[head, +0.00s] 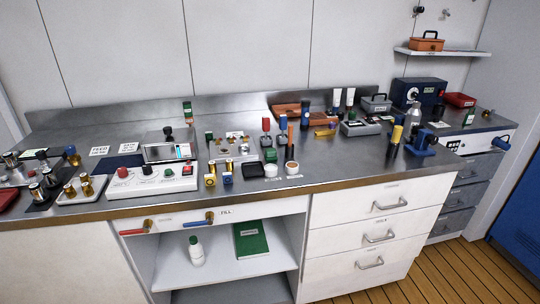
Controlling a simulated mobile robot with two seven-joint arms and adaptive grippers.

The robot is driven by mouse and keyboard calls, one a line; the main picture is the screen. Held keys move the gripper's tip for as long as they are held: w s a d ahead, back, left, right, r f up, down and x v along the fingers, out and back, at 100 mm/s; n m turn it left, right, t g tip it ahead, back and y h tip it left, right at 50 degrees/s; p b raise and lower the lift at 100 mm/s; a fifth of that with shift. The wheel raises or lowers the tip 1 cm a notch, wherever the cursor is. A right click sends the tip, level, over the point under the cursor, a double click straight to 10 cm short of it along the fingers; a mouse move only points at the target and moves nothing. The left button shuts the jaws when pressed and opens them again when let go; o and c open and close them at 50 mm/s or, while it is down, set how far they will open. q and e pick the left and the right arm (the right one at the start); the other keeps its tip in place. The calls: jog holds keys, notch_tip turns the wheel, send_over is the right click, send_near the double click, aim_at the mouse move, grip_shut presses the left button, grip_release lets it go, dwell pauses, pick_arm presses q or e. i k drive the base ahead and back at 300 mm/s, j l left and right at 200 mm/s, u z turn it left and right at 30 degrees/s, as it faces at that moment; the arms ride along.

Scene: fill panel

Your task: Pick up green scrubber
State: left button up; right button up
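A small dark green block (270,156) lies on the steel counter near its middle. It looks most like the green scrubber, but it is too small to be sure. A black square pad (253,170) lies just in front of it, and small round pots (291,168) stand at its front right. Neither of my grippers is in view, and no arm shows.
The steel counter (330,172) is crowded with small tools, bottles and a white control box (152,182). A green book (251,239) and a white bottle (196,251) stand on the open shelf below. Drawers (372,222) are at the right, with wooden floor before them.

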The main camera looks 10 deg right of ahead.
aim_at(271, 154)
jog(key=i+l+u, duration=0.15)
jog(key=l+u, duration=0.15)
jog(key=l, duration=0.3)
jog(key=i+l+u, duration=0.1)
jog(key=l+u, duration=0.2)
jog(key=l, duration=0.3)
